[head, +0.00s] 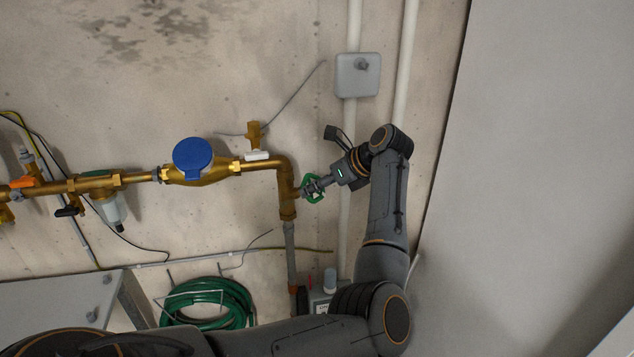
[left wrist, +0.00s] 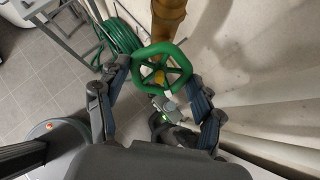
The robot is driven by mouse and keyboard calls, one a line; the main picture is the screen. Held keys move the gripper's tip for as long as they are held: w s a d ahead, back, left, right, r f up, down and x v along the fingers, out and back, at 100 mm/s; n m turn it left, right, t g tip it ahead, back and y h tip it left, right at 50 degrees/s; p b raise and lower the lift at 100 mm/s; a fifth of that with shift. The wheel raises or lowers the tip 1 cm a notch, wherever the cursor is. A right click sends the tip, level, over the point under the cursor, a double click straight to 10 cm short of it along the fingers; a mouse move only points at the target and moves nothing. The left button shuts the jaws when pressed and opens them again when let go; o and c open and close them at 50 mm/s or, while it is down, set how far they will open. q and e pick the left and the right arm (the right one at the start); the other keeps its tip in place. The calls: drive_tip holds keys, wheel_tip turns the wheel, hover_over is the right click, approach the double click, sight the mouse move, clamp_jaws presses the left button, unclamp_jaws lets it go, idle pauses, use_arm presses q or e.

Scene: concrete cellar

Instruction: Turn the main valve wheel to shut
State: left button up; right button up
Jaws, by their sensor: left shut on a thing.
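In the left wrist view my left gripper (left wrist: 160,75) has one finger at each side of the rim and is shut on the wheel. How far the wheel is turned cannot be told. My right gripper is in neither view.
A brass pipe (head: 234,167) with a blue-capped meter (head: 193,155) and a white-handled valve (head: 257,155) runs left of the wheel. A grey box (head: 358,75) is above. A green hose coil (head: 244,302) hangs below. A large grey panel (head: 550,150) closes the right side.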

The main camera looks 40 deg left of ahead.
use_arm(q)
drive_tip(key=shift+m+p, duration=0.3)
drive_tip(key=shift+m, duration=0.3)
drive_tip(key=shift+m, duration=0.3)
drive_tip(key=shift+r+m+p, duration=0.1)
drive_tip(key=shift+m+p, duration=0.2)
drive_tip(key=shift+p, duration=0.1)
drive_tip(key=shift+m+g+p, duration=0.3)
drive_tip(key=shift+m+p, duration=0.35)
drive_tip(key=shift+m, duration=0.15)
drive_tip(key=shift+m+p, duration=0.4)
drive_tip(key=shift+m, duration=0.3)
drive_tip(key=shift+f, duration=0.2)
